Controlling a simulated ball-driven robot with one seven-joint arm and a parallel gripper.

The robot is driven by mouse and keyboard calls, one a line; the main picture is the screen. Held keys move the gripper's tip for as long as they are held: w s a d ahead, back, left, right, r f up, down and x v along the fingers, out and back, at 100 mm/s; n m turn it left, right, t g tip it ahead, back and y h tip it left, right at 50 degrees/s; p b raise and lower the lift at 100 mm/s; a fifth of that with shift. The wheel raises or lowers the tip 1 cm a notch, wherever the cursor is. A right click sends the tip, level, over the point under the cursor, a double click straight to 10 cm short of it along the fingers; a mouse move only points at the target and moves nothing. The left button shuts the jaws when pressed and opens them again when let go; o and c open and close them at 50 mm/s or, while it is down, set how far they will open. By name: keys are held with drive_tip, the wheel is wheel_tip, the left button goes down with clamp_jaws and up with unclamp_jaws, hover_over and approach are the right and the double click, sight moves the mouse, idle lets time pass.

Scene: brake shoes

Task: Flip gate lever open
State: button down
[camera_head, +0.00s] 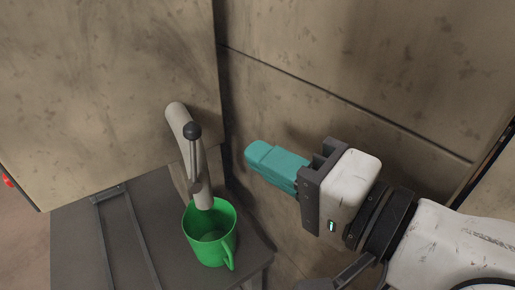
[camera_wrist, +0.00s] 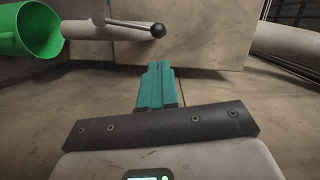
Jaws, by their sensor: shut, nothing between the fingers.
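The gate lever (camera_head: 194,150) is a thin metal rod with a dark ball knob, mounted on a curved grey pipe (camera_head: 177,113) that comes out of the wall panel. In the wrist view the lever (camera_wrist: 130,24) ends in its dark knob at the upper middle. My gripper (camera_head: 250,153) has teal fingers, shut and empty, to the right of the lever and apart from it. In the wrist view my gripper (camera_wrist: 158,68) points toward the panel, with the knob beyond its tips.
A green mug (camera_head: 211,245) stands under the pipe's mouth on a dark grey stand (camera_head: 75,240). It also shows in the wrist view (camera_wrist: 25,28). Stained wall panels (camera_head: 110,90) rise behind and to the right. The space between my fingers and the lever looks clear.

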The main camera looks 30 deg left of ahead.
sight(196, 157)
drive_tip(key=x, duration=0.8)
drive_tip(key=shift+p, duration=0.45)
drive_tip(key=shift+a, duration=0.15)
drive_tip(key=shift+a, duration=0.1)
drive_tip(key=shift+s, duration=0.15)
